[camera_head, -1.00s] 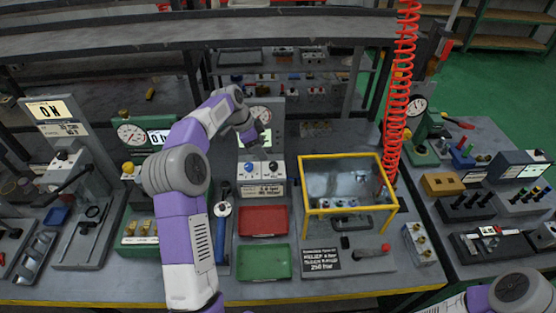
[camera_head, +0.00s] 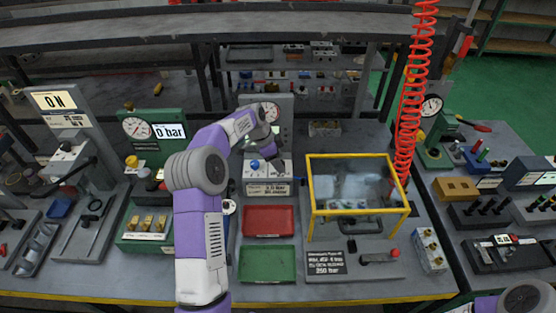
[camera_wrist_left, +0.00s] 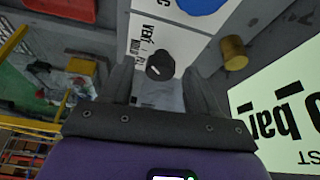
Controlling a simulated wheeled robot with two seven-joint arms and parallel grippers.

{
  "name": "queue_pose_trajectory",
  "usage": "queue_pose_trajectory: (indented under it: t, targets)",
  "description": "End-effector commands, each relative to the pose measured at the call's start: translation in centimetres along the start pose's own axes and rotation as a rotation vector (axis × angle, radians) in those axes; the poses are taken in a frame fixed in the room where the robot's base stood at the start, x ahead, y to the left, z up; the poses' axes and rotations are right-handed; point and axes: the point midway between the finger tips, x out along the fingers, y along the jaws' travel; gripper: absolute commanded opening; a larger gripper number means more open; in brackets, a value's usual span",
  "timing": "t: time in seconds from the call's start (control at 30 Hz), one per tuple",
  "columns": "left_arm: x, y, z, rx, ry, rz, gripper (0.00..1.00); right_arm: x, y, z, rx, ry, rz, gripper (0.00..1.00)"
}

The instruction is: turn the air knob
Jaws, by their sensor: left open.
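A white block (camera_head: 266,185) stands behind the red tray in the head view. It carries a blue knob (camera_head: 255,165), and a black knob (camera_wrist_left: 160,65) shows on it in the left wrist view. Lettering beside the black knob is only partly readable, so I cannot tell which knob is marked air. My left gripper (camera_head: 274,155) is over the right part of the block and hides part of it. In the left wrist view its open fingers (camera_wrist_left: 162,88) are on either side of the black knob, without visible contact. My right gripper is out of view.
A gauge panel (camera_head: 272,108) stands close behind the block. A "0 bar" display (camera_wrist_left: 280,115) and a brass knob (camera_wrist_left: 233,52) are near the left fingers. The red tray (camera_head: 268,221), green tray (camera_head: 267,264) and yellow-framed box (camera_head: 355,157) are in front and to the right.

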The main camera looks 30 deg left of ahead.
Motion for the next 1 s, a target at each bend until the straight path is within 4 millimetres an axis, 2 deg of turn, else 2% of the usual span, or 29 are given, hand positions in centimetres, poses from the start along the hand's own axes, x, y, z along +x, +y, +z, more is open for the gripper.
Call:
queue_pose_trajectory:
  t: [0.07, 0.4, 0.73, 1.0]
  targets:
    - [-0.02, 0.00, -0.01, 0.000, 0.000, 0.000, 0.58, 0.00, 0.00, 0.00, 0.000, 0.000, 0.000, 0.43]
    - [-0.05, 0.00, -0.01, 0.000, 0.000, 0.000, 0.06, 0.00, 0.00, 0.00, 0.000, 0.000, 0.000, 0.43]
    - [-0.07, 0.04, 0.00, -0.043, 0.001, -0.019, 0.05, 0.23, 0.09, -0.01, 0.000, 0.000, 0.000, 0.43]
    - [-0.01, 0.23, -0.05, -0.200, 0.001, -0.084, 0.05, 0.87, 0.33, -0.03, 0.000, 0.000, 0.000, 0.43]
